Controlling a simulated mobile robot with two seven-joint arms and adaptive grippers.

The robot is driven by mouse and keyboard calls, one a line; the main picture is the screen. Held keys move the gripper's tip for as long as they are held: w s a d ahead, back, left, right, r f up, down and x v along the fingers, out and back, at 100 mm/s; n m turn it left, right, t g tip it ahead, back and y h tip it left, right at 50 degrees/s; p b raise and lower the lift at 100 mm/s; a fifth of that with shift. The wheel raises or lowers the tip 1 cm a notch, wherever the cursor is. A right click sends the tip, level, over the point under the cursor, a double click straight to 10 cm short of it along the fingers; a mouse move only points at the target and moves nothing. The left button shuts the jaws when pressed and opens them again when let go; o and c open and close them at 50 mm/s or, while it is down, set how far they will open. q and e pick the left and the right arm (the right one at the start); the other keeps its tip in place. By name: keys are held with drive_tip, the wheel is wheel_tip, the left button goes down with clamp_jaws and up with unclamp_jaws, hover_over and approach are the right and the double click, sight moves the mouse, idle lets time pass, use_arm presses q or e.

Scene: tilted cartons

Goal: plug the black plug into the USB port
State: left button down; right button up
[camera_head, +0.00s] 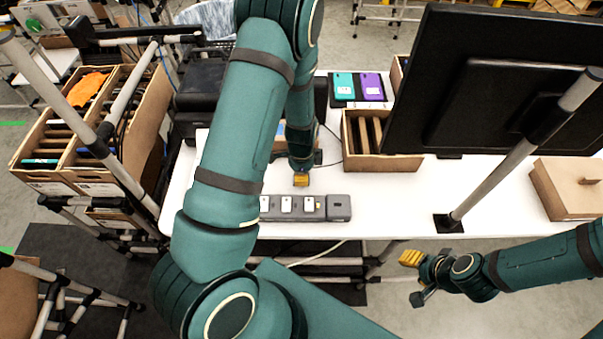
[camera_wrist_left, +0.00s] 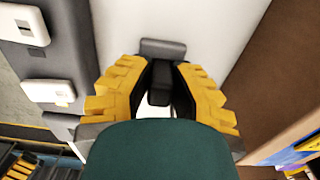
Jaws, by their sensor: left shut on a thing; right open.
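My left gripper (camera_head: 301,181) points down over the white table, just behind the grey strip (camera_head: 340,208) with its row of white port modules (camera_head: 286,204). In the left wrist view its yellow fingers (camera_wrist_left: 160,95) are shut on the black plug (camera_wrist_left: 160,82), held between them. The strip (camera_wrist_left: 62,58) and two white modules (camera_wrist_left: 52,94) lie to the left of the fingers there, apart from the plug. The plug cannot be made out in the head view. My right gripper (camera_head: 414,278) is open and empty, in front of the table's edge at the right.
A large black monitor (camera_head: 490,75) and its pole overhang the table's right side. A divided wooden box (camera_head: 385,162) stands behind the strip, with teal (camera_head: 343,85) and purple (camera_head: 372,87) cases beyond. A lidded wooden box (camera_head: 572,190) sits far right. Bare table lies right of the strip.

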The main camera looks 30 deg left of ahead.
use_arm(q)
wheel_tip(320, 180, up, 10)
drive_tip(key=shift+p, duration=0.5)
use_arm(e)
drive_tip(key=shift+r, duration=0.55)
